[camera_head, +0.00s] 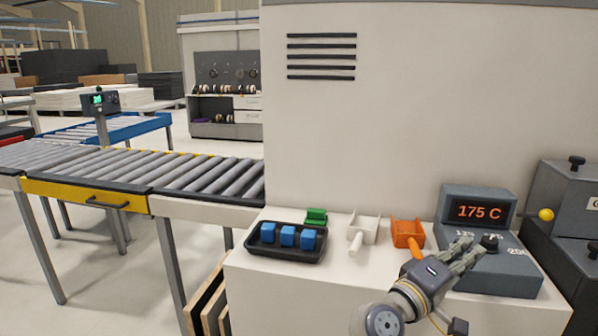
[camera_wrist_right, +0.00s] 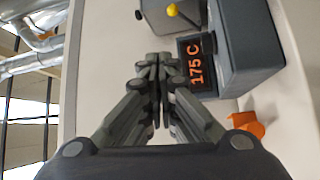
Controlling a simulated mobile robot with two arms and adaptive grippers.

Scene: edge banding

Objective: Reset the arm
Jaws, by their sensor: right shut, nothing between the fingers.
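My right gripper (camera_head: 462,250) is shut and empty in the head view, in front of the grey control box (camera_head: 500,274). The box has a black knob (camera_head: 490,242) and an orange display (camera_head: 480,211) reading 175 C. The fingertips lie close to the knob in the picture; I cannot tell whether they touch it. In the right wrist view, my right gripper (camera_wrist_right: 158,62) has its fingers together, with the display (camera_wrist_right: 195,64) just beyond and to the right. My left gripper is not in view.
A black tray (camera_head: 287,254) with blue blocks (camera_head: 287,236) sits on the white ledge. Behind it is a green piece (camera_head: 316,216). A white scoop (camera_head: 362,230) and an orange scoop (camera_head: 408,232) lie beside it. A roller conveyor (camera_head: 190,173) runs left. A yellow ball knob (camera_head: 546,214) is at right.

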